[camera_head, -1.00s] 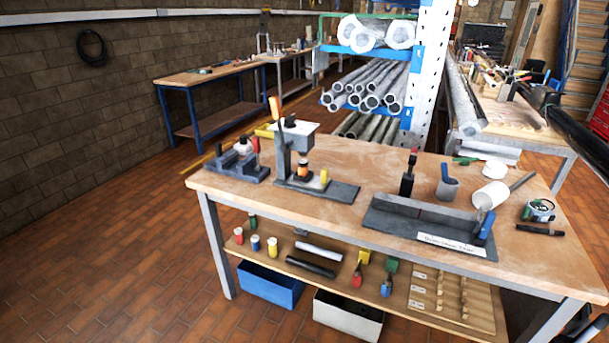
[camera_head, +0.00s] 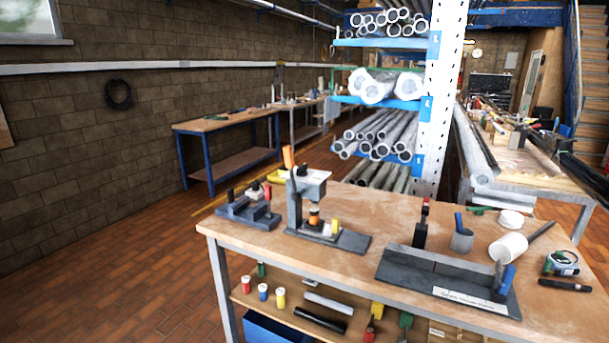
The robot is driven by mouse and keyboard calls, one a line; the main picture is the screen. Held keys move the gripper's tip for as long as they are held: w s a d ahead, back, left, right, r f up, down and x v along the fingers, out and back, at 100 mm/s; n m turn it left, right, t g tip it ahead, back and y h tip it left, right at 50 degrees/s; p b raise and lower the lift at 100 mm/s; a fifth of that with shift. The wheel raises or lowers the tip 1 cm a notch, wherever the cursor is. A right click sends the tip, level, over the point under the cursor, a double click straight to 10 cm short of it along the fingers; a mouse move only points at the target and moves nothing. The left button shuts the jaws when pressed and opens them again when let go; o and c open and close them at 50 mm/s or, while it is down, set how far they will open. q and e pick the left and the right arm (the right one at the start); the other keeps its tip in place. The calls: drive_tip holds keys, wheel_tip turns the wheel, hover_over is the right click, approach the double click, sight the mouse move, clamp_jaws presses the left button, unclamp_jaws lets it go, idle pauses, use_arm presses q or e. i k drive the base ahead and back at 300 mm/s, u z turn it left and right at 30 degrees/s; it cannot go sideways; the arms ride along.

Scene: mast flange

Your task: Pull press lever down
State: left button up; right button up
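A small bench press (camera_head: 308,200) stands on the left part of the wooden workbench, with a dark base plate and a light grey head. Its lever, with an orange handle (camera_head: 288,157), points up at the left of the head. An orange and black piece (camera_head: 314,215) stands under the head, and a yellow piece (camera_head: 335,228) stands beside it on the base. Neither of my grippers is in view.
The workbench (camera_head: 376,204) also carries a dark fixture (camera_head: 250,208) left of the press, a grey angled plate (camera_head: 440,277), a grey cup (camera_head: 462,240) and a white cylinder (camera_head: 508,246). A pipe rack (camera_head: 445,100) stands behind. Open floor lies left.

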sight(296, 195)
drive_tip(key=z, duration=0.95)
drive_tip(key=i, duration=0.6)
drive_tip(key=u, duration=2.6)
